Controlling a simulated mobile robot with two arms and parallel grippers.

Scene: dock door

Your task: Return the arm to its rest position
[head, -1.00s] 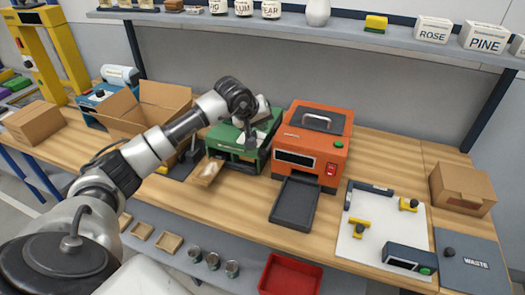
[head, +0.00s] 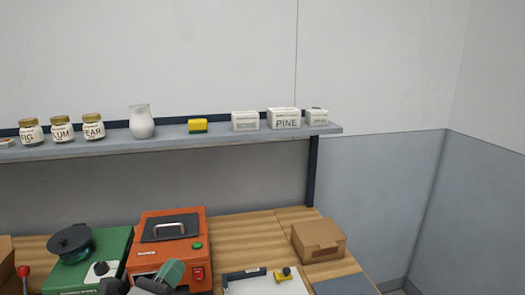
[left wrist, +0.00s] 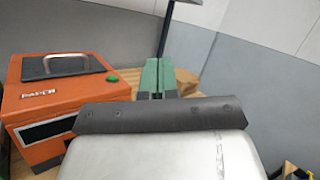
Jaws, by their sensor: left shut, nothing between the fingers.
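My left gripper (head: 168,275) shows at the bottom of the head view, in front of the orange machine (head: 170,238). Its green-grey fingers are shut with nothing between them. In the left wrist view the two green fingers (left wrist: 160,78) stand side by side at the centre, with the orange machine (left wrist: 62,95) to their left. The rest of my left arm is out of the head view. My right gripper is not in view.
The green machine (head: 88,268) with a dark round top stands left of the orange one. A cardboard box (head: 318,240) sits on the bench at right. Above runs a wall shelf (head: 170,140) with jars (head: 60,130), a white jug (head: 141,121) and labelled boxes (head: 284,118).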

